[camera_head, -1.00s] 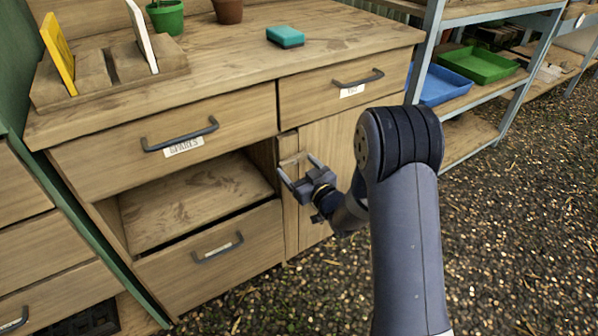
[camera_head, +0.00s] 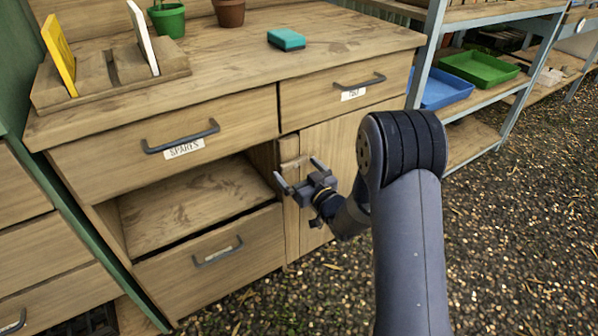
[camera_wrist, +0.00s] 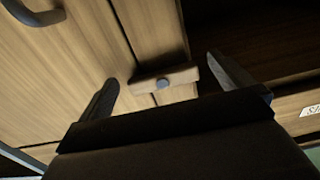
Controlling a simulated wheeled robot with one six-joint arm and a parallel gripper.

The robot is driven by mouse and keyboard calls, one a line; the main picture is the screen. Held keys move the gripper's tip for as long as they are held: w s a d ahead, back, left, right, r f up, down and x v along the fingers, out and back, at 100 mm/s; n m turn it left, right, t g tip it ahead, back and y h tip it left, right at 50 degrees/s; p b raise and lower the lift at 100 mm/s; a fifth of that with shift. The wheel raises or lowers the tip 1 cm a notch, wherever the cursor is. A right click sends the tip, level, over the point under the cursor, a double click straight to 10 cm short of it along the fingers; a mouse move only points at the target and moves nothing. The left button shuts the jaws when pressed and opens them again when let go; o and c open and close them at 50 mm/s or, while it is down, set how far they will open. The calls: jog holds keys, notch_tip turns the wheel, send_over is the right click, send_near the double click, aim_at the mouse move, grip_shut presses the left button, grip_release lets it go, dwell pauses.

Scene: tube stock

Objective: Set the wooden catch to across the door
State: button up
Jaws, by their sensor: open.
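The wooden catch (camera_wrist: 180,76) is a small wooden bar with a round grey pivot (camera_wrist: 161,84), on the narrow post (camera_wrist: 150,30) beside the door. In the wrist view it lies crosswise to the post, its left end at or just over the door seam. In the head view the catch (camera_head: 291,160) is small, just beyond my fingertips. The door (camera_wrist: 60,60) looks shut; it also shows in the head view (camera_head: 330,140), partly behind my arm. My gripper (camera_head: 297,169) is open and empty in front of the catch, one finger either side of it in the wrist view.
An open recess (camera_head: 190,200) lies left of the post, between the SPARES drawer (camera_head: 110,150) and a lower drawer (camera_head: 225,265). Another drawer (camera_head: 310,100) with a handle is above the door. A sponge (camera_head: 286,39) and pots stand on the bench top. The gravel floor at right is clear.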

jog(key=p+v, duration=0.1)
jog(key=v, duration=0.9)
jog(key=shift+s+d+p, duration=0.25)
jog(key=shift+s+p, duration=0.05)
jog(key=shift+p, duration=0.05)
jog(key=b+x, duration=0.2)
jog(key=x, duration=0.9)
jog(key=shift+d+r+n+p, duration=0.1)
jog(key=shift+n+p, duration=0.5)
jog(key=shift+p, duration=0.05)
jog(key=shift+n, duration=0.3)
